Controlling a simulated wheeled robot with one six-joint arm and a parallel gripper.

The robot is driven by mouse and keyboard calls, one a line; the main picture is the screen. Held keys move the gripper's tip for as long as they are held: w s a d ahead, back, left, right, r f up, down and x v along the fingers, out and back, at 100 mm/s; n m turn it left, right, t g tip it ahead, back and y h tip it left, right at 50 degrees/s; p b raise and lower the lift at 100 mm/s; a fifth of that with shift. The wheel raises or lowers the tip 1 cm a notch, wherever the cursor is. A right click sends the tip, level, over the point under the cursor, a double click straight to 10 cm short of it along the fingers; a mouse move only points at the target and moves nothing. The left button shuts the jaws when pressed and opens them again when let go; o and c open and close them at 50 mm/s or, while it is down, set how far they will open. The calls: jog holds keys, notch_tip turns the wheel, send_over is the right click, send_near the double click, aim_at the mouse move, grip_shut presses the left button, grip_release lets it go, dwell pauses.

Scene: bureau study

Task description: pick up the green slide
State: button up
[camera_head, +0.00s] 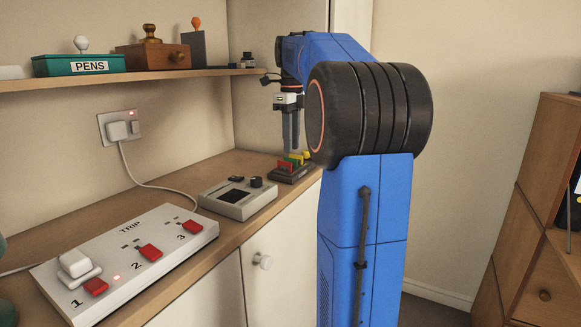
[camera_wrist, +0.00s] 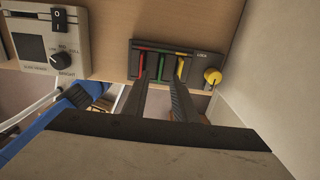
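A dark holder (camera_wrist: 205,82) at the back of the desktop carries thin upright coloured slides. The green slide (camera_wrist: 160,67) stands between the red slide (camera_wrist: 140,66) and the yellow slide (camera_wrist: 180,67). In the head view the red slide (camera_head: 284,166) shows clearly, with the green one partly hidden behind it. My gripper (camera_wrist: 159,78) is open and empty, pointing down over the holder, with a clear gap between its fingers. In the wrist view the green slide appears between the two fingertips. I cannot tell whether the fingers touch anything.
A yellow knob (camera_wrist: 212,76) is at the holder's end. A grey control box (camera_head: 238,198) and a white TRIP switch box (camera_head: 130,258) stand on the desktop. A shelf (camera_head: 130,78) runs along the wall above. The side wall (camera_wrist: 285,90) is close to the holder.

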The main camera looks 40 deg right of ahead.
jog(key=shift+w+f, duration=0.15)
jog(key=shift+f, duration=2.35)
grip_shut()
